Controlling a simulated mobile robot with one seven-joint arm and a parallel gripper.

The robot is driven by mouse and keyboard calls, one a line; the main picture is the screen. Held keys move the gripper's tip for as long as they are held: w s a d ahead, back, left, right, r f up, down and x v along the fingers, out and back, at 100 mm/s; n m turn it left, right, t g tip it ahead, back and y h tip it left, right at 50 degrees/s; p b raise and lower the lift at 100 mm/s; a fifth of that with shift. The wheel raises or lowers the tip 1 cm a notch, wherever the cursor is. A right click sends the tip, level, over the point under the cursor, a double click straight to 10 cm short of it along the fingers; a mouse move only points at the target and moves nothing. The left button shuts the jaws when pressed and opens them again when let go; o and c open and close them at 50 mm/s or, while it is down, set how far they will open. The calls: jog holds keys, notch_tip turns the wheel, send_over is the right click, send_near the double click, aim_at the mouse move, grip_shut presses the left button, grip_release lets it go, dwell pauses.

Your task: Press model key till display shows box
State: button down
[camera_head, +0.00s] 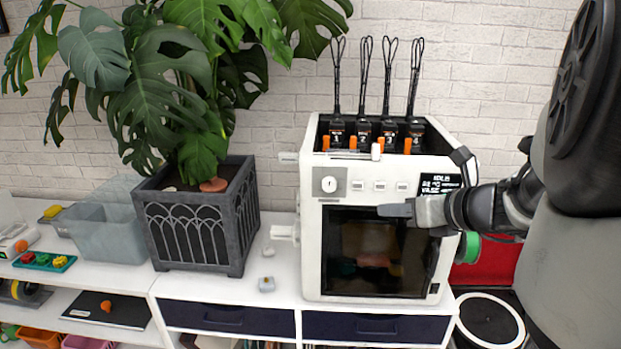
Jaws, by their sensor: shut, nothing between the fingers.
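The white machine (311,240) stands on the white cabinet, with a dark glass door in front. Its small black display (438,185) is at the upper right of the front; the text is small but seems to read IDLE, with VASE below. Three small light keys (380,186) sit in a row left of the display; their labels cannot be read. A round knob (329,184) is on a grey plate further left. My gripper (382,210) is shut and empty, pointing left just below the keys, in front of the door's upper edge. Whether it touches the machine cannot be told.
A dark planter (200,228) with a large leafy plant stands left of the machine. Several numbered black cartridges with looped wires rise from its top. A green-rimmed spool (470,247) is at its right side. Small grey pieces (266,284) lie on the cabinet top.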

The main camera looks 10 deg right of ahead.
jog(key=shift+w+d, duration=0.3)
jog(key=shift+w, duration=0.7)
jog(key=shift+w+d, duration=0.25)
jog(key=shift+w, duration=0.8)
jog(key=shift+w+d, duration=0.3)
jog(key=shift+w, duration=0.7)
jog(key=shift+w+d, duration=0.15)
jog(key=shift+w, duration=0.25)
jog(key=shift+w+d, duration=0.1)
jog(key=shift+w, duration=0.25)
jog(key=shift+s, duration=0.15)
dwell(0.3)
jog(key=shift+s+a, duration=0.25)
jog(key=shift+s, duration=0.4)
jog(key=shift+s+a, duration=0.25)
jog(key=shift+s, duration=0.55)
jog(key=shift+s+a, duration=0.2)
jog(key=shift+s, duration=0.6)
jog(key=shift+s+a, duration=0.25)
jog(key=shift+s, duration=0.55)
